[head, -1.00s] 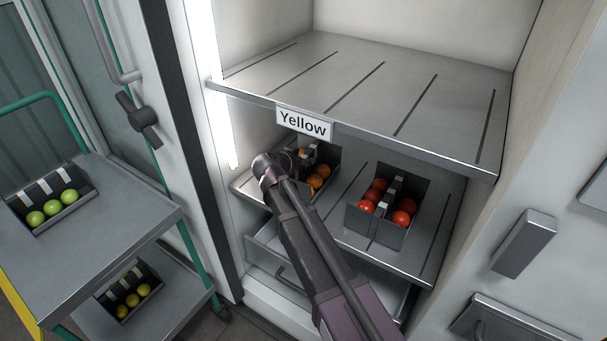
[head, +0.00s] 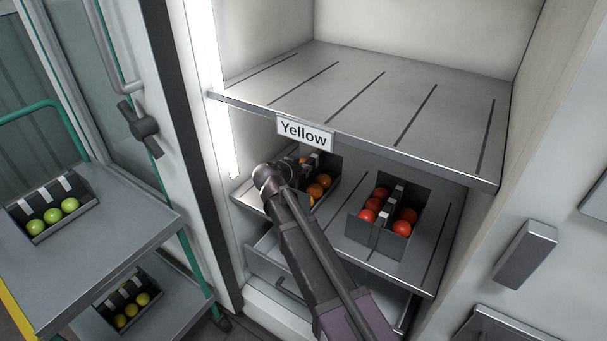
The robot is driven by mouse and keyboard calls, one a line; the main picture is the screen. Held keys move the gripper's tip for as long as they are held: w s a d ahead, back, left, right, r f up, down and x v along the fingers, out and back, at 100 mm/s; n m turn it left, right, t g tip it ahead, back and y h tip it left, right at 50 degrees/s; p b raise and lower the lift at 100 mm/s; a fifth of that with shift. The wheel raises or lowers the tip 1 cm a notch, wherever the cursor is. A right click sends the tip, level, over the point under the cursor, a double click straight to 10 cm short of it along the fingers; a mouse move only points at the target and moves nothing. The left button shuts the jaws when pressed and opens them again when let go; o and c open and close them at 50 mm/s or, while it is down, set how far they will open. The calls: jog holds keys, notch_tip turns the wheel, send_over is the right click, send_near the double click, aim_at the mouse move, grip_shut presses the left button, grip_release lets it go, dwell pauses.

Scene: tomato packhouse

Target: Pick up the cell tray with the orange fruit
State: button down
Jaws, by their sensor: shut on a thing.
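The cell tray with orange fruit (head: 331,164) is on the shelf below the "Yellow" label, at the left. It is dark, with several orange fruits showing. My gripper (head: 302,163) reaches in from the front and is shut on this tray. My wrist and arm hide the tray's left and front parts and most of the fingers. I cannot tell whether the tray's base touches the shelf.
A dark tray with red fruit (head: 360,224) stands close on the right on the same lower shelf (head: 440,215). The empty upper shelf (head: 420,115) with its "Yellow" label (head: 305,133) overhangs. At left a trolley (head: 120,215) carries trays of green and yellow fruit.

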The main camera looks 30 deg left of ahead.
jog(key=shift+r, duration=0.2)
notch_tip(320, 180, up, 4)
jog(key=p, duration=0.4)
jog(key=shift+f, duration=0.15)
jog(key=s+d, duration=0.3)
jog(key=s, duration=1.2)
jog(key=shift+s+d+r+p, duration=0.25)
jog(key=shift+d+r+p, duration=0.15)
jog(key=shift+r+p, duration=0.05)
